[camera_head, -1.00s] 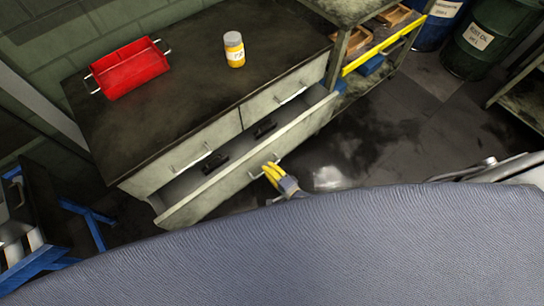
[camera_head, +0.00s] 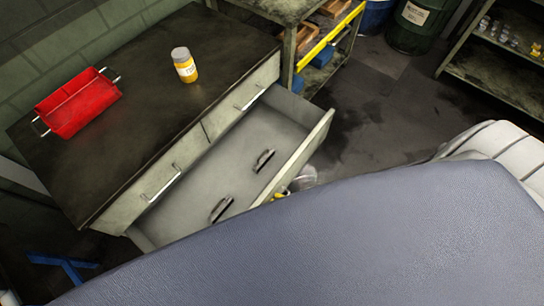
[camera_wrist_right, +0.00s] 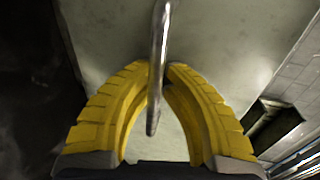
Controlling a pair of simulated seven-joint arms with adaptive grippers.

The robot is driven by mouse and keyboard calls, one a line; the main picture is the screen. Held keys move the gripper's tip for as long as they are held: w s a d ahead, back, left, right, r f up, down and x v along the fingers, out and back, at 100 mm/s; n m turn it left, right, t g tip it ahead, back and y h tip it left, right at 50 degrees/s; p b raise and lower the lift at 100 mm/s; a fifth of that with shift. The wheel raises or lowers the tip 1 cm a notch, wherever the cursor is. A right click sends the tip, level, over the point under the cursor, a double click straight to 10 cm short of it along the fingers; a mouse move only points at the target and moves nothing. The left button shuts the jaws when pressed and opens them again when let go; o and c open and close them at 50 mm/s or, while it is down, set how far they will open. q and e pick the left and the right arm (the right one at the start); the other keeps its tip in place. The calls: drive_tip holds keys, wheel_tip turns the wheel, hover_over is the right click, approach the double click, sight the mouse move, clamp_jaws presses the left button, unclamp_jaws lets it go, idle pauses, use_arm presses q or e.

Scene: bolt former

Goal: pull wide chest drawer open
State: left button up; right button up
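The wide drawer (camera_head: 235,160) of the chest (camera_head: 140,110) stands far out, its light grey inside in plain view. Its front (camera_head: 310,155) is partly hidden behind my blue-grey body. My right gripper (camera_head: 283,194), with yellow fingers, is at the outer side of the drawer front, mostly hidden in the head view. In the right wrist view its fingertips (camera_wrist_right: 160,68) close around the metal bar handle (camera_wrist_right: 158,45) of the pale drawer front (camera_wrist_right: 215,40). My left gripper is in neither view.
Two dark handle-shaped items (camera_head: 220,209) (camera_head: 263,160) lie in the drawer. A red tray (camera_head: 78,103) and a yellow-labelled jar (camera_head: 184,66) stand on the chest top. A shelf with a yellow rail (camera_head: 330,38) is beside the chest. Dark floor (camera_head: 375,90) is clear right of the drawer.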

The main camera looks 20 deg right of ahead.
drive_tip(key=o, duration=0.5)
drive_tip(key=v, duration=1.2)
drive_tip(key=shift+f, duration=0.1)
